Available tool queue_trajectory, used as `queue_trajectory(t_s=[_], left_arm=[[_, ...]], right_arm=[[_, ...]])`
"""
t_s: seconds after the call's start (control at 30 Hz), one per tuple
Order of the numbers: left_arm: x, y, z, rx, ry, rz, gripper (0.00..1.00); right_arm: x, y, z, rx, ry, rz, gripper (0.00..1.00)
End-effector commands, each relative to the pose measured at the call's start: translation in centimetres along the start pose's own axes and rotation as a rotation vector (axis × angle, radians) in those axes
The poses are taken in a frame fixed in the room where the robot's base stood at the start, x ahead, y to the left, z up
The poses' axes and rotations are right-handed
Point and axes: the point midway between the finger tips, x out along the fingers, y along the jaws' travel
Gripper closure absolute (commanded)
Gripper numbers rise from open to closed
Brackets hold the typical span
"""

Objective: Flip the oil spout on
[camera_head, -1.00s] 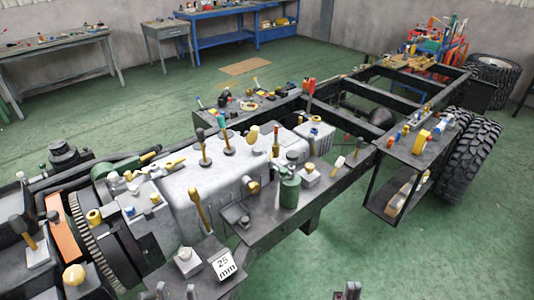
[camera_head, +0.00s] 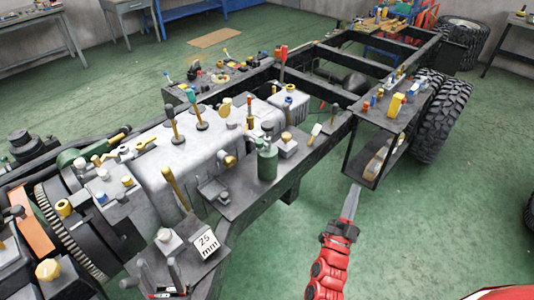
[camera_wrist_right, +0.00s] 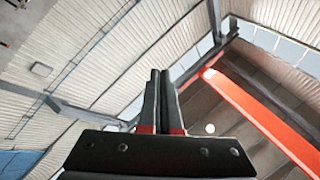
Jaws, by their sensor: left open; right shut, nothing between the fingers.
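A green oil can (camera_head: 267,162) stands upright on the dark side plate of the chassis in the head view, with a thin spout part at its top. Whether the spout is flipped on is too small to tell. My right gripper (camera_head: 351,202), on a red arm, points up over the floor to the right of the can, shut and empty. The right wrist view shows its fingers (camera_wrist_right: 160,100) together against the ceiling.
A "25 mm" block (camera_head: 206,243) sits on the front of the plate. A small block with a knob (camera_head: 287,146) stands close behind the can. A grey engine casing (camera_head: 185,160) with upright tools lies left. A shelf (camera_head: 380,125) and tyres stand right. Green floor is open at front right.

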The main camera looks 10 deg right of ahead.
Motion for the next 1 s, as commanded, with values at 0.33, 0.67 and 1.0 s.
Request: queue_trajectory(t_s=[0.33, 0.67, 1.0], left_arm=[[-2.0, 0.1, 0.3, 0.000, 0.000, 0.000, 0.49], [-3.0, 0.1, 0.5, 0.000, 0.000, 0.000, 0.49], [-3.0, 0.1, 0.5, 0.000, 0.000, 0.000, 0.49]], right_arm=[[0.8, 0.5, 15.6, 0.655, -0.687, 0.259, 1.00], [0.2, -11.0, 14.6, 1.055, -1.080, 0.020, 1.00], [-0.1, -12.8, 13.6, 1.092, -1.136, -0.036, 1.00]])
